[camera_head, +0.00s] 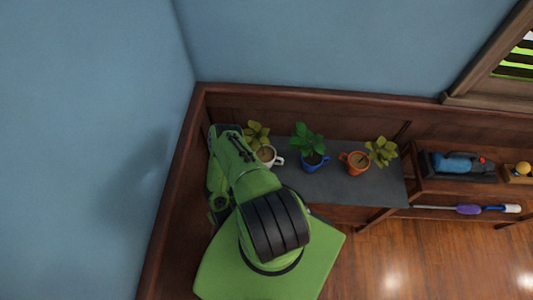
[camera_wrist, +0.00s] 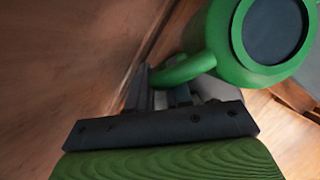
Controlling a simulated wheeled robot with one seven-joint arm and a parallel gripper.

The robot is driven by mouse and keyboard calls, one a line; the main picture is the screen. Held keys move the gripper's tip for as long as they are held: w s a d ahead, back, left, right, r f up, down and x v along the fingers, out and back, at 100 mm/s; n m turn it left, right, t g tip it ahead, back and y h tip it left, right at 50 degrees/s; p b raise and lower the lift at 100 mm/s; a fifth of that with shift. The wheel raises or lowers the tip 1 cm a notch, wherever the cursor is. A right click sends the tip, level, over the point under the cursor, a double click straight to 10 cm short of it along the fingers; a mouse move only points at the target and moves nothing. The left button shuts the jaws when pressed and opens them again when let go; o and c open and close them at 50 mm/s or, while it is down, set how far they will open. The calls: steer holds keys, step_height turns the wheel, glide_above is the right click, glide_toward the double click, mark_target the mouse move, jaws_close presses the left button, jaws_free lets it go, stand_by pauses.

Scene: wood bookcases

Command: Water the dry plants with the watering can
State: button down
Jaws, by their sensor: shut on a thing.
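In the wrist view, a green watering can (camera_wrist: 226,42) with a dark round top fills the upper right. My gripper (camera_wrist: 160,92) is shut on its curved green handle. In the head view, my green arm reaches toward the left end of a dark grey shelf, and the can and fingertips cannot be made out. Three potted plants stand in a row there: a yellowish plant in a white pot (camera_head: 266,155), partly covered by my arm, a greener plant in a blue pot (camera_head: 314,162), and a yellowish plant in an orange pot (camera_head: 354,163).
The shelf (camera_head: 385,190) runs along a brown wood-panelled wall, with a corner at the left. At the right, a blue item (camera_head: 458,164) lies in a dark bin, and a purple-and-white stick (camera_head: 470,209) lies below. Wood floor (camera_head: 420,255) is clear in front.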

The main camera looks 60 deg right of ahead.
steer(key=shift+w+d+r+y+b, duration=0.15)
steer(key=shift+d+r+y+b, duration=0.15)
steer(key=shift+b, duration=0.4)
steer(key=f+b, duration=0.1)
steer(key=b, duration=0.4)
steer(key=shift+d, duration=0.1)
step_height(320, 180, up, 3)
steer(key=y+b, duration=0.1)
steer(key=b, duration=0.2)
steer(key=shift+d+m+b, duration=0.1)
steer(key=shift+m+b, duration=0.2)
steer(key=shift+b, duration=0.65)
steer(key=shift+w+d+b, duration=0.1)
steer(key=shift+w+b, duration=0.05)
steer(key=shift+b, duration=0.7)
steer(key=b, duration=0.3)
steer(key=shift+d+r+y, duration=0.2)
steer(key=shift+y, duration=0.1)
